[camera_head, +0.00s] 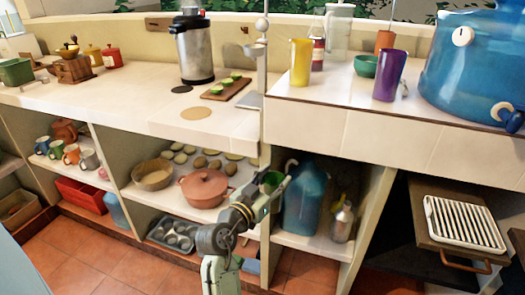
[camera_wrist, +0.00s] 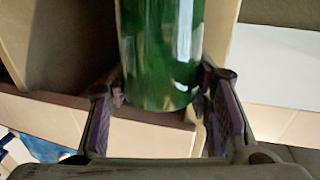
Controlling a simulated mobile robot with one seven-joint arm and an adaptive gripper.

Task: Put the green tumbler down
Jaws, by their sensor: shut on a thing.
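The green tumbler (camera_wrist: 160,52) fills the upper middle of the wrist view, between the two fingers of my gripper (camera_wrist: 162,92), which is shut on its lower part. In the head view the green tumbler (camera_head: 268,181) shows small and partly hidden behind my gripper (camera_head: 276,186). It is held in front of the divider between two lower shelf compartments, below the counter edge. I cannot tell whether its base touches anything.
A blue jug (camera_head: 306,199) and a metal bottle (camera_head: 342,222) stand in the compartment on the right. A terracotta pot (camera_head: 204,188) is on the shelf to the left. On the upper counter are a yellow tumbler (camera_head: 300,62), a purple tumbler (camera_head: 389,76) and a green bowl (camera_head: 366,66).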

